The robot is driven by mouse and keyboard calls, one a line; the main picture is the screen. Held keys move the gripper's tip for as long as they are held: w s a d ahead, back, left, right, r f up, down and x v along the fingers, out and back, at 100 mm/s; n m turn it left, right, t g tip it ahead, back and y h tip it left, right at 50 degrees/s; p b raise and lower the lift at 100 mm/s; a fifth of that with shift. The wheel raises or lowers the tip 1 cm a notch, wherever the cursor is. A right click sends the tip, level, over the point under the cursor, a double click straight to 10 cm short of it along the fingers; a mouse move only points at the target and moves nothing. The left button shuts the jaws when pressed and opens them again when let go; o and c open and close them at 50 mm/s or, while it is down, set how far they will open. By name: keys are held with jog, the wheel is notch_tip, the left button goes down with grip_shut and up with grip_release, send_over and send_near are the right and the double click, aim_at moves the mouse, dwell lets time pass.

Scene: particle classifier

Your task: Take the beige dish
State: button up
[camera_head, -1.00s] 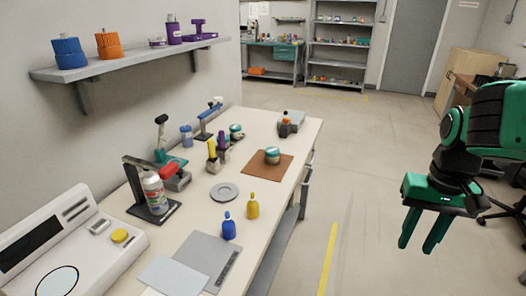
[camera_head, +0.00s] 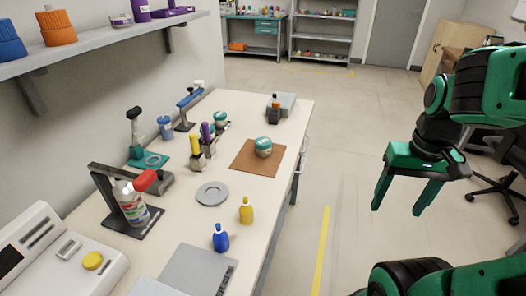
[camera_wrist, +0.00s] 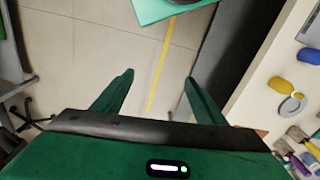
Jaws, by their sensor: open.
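No clearly beige dish shows. A flat, round, light grey dish (camera_head: 212,194) lies on the workbench, left of the yellow bottle (camera_head: 246,211) and blue bottle (camera_head: 220,238). In the wrist view the dish (camera_wrist: 291,105) shows at the right edge, near the same bottles. My green gripper (camera_head: 398,211) hangs over the floor to the right of the bench, fingers pointing down. It is open and empty, well apart from the dish. The wrist view shows bare floor between its fingers (camera_wrist: 158,78).
A brown mat (camera_head: 240,161) with a teal-lidded jar (camera_head: 263,147) lies farther back on the workbench (camera_head: 180,221). A spray bottle (camera_head: 132,206) on a stand is left of the dish. A shelf (camera_head: 105,50) overhangs the left side.

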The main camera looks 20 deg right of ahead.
jog(key=w+a+f+n+t, duration=0.2)
jog(key=w+f+n, duration=0.3)
jog(key=w, duration=0.5)
jog(key=n+t+y, duration=0.5)
jog(key=t, duration=0.4)
send_near(269, 149)
jog(key=shift+w+a+f, duration=0.15)
jog(key=shift+a+f, duration=0.05)
jog(key=shift+f, duration=0.35)
jog(key=shift+w+a+f, duration=0.1)
jog(key=shift+a+f, duration=0.1)
jog(key=shift+f, duration=0.35)
jog(key=shift+w+d+r+t, duration=0.1)
jog(key=shift+w+d+t, duration=0.05)
jog(key=shift+w+t, duration=0.4)
jog(key=x, duration=0.5)
jog(key=shift+w, duration=0.2)
jog(key=shift+a+x, duration=0.15)
jog(key=shift+x, duration=1.15)
jog(key=shift+a+x, duration=0.1)
jog(key=shift+x, duration=1.25)
jog(key=shift+s, duration=0.1)
jog(key=shift+c, duration=0.6)
